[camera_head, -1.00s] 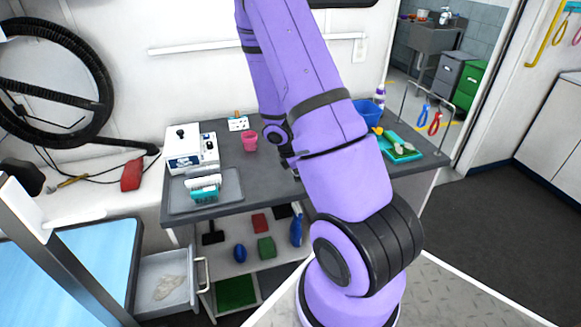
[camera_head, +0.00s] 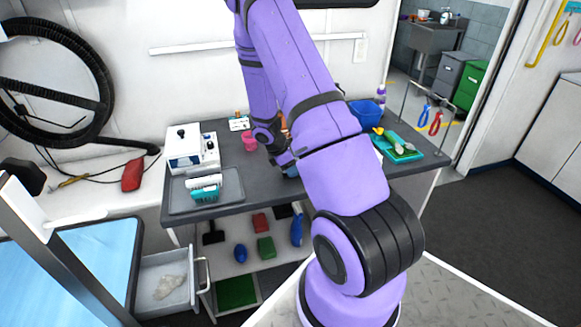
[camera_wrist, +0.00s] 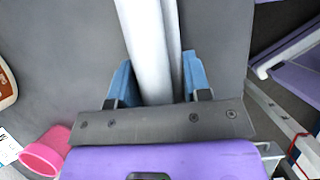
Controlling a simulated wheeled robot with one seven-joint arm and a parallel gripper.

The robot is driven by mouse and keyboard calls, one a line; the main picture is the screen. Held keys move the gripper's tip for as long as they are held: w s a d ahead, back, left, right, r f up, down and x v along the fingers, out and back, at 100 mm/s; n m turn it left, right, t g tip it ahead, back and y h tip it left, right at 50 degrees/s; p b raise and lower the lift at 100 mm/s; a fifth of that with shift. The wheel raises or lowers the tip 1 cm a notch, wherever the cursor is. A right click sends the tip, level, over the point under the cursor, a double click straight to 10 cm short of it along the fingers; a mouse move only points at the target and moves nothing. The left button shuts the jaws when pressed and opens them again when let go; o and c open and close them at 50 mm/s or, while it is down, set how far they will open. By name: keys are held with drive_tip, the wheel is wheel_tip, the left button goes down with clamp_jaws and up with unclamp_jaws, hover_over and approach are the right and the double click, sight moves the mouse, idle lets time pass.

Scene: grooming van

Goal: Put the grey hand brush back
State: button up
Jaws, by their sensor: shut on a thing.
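My gripper (camera_wrist: 158,78) is shut on a long, smooth, pale grey piece, which I take for the grey hand brush (camera_wrist: 147,40). In the wrist view its blue fingers sit on both sides of it, and it runs up out of the top of the picture. Its far end and any bristles are out of sight. In the head view my gripper (camera_head: 289,169) is over the front middle of the dark grey worktop (camera_head: 240,172), mostly hidden by my own arm. The brush cannot be made out there.
A pink cup (camera_head: 249,142) stands close to the left of my arm. A grey tray (camera_head: 232,201) with white and teal items lies at left, before a white machine (camera_head: 184,153). A blue tub (camera_head: 368,111) and teal tray (camera_head: 410,158) are at right. Shelves with several things lie below.

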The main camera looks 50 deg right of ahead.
drive_tip(key=o, duration=1.2)
drive_tip(key=shift+f, duration=0.1)
drive_tip(key=s+a+r+m+t, duration=0.15)
drive_tip(key=a+r, duration=0.35)
drive_tip(key=r, duration=0.5)
drive_tip(key=a+r+m+t+y, duration=0.1)
drive_tip(key=a+r+m, duration=0.2)
drive_tip(key=a+r, duration=0.55)
drive_tip(key=s+a+r+m+t, duration=0.1)
drive_tip(key=a+r+m, duration=0.15)
drive_tip(key=r, duration=1.05)
drive_tip(key=s+a+r+m+t+y, duration=0.1)
drive_tip(key=s+a+r+m+t, duration=0.1)
drive_tip(key=s+a+r, duration=0.3)
drive_tip(key=s+a+r+m+t+y, duration=0.2)
drive_tip(key=s+a+r, duration=0.3)
drive_tip(key=s+a, duration=0.3)
drive_tip(key=s, duration=0.4)
drive_tip(key=shift+s+r+m, duration=0.2)
drive_tip(key=shift+m, duration=0.1)
